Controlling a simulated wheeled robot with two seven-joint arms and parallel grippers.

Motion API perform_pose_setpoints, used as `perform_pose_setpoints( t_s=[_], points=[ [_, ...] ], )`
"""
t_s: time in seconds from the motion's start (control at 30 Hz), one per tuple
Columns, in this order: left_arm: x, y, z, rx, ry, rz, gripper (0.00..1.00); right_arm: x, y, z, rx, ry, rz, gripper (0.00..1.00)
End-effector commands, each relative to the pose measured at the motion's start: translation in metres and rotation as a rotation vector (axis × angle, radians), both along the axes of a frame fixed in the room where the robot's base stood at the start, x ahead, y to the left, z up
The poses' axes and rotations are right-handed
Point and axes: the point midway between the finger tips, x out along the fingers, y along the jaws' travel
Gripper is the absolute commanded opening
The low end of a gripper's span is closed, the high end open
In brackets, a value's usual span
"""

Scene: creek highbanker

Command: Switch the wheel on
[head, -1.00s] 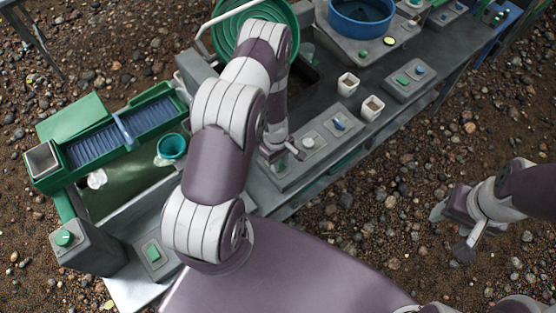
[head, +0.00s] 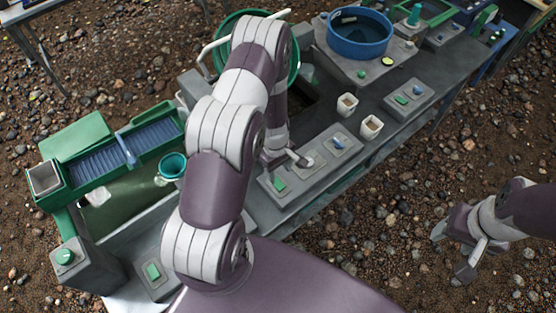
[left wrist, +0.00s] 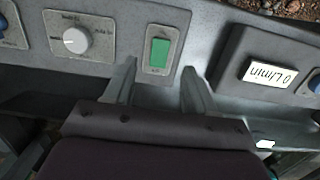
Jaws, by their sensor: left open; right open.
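The green spiral wheel (head: 240,22) stands at the top of the head view, partly hidden behind my left arm. A grey control panel holds a green rocker switch (head: 279,184), a white dial (head: 309,161) and a blue knob (head: 338,142). My left gripper (head: 290,157) is over the panel's back edge, close to the switch and dial. In the left wrist view, the green switch (left wrist: 159,53) lies just beyond and between the open, empty fingers (left wrist: 160,83); the white dial (left wrist: 75,40) is to its left. My right gripper (head: 456,255) is open and empty above the gravel.
A 0 L/min display (left wrist: 268,74) sits on a box at right in the wrist view. Two white cups (head: 347,105) (head: 371,127), a blue basin (head: 359,33) and another panel (head: 407,98) stand to the right. A green sluice (head: 110,155) is at left. Gravel surrounds the bench.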

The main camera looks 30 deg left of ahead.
Motion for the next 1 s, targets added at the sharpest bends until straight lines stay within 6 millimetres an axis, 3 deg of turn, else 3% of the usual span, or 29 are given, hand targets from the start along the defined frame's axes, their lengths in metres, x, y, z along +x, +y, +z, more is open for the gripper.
perform_pose_setpoints(
  t_s=[0.03,0.1,0.3,0.93,1.0],
  points=[
    [0.001,0.001,0.017,0.001,-0.001,-0.001,0.55,0.0,0.0,0.005,0.0,0.0,0.0,0.56],
    [0.001,0.003,0.032,0.001,-0.003,0.0,0.55,0.0,0.0,0.006,0.0,0.0,0.0,0.56],
    [0.002,0.005,0.058,0.0,0.0,0.001,0.55,0.0,0.0,0.006,0.0,0.0,0.0,0.56],
    [0.001,0.005,0.061,-0.004,0.001,-0.043,0.55,0.0,0.0,0.006,0.0,0.0,0.0,0.56],
    [-0.016,0.0,0.06,-0.024,0.038,-0.167,0.55,0.0,0.0,0.006,0.0,0.0,0.0,0.56]
  ],
)
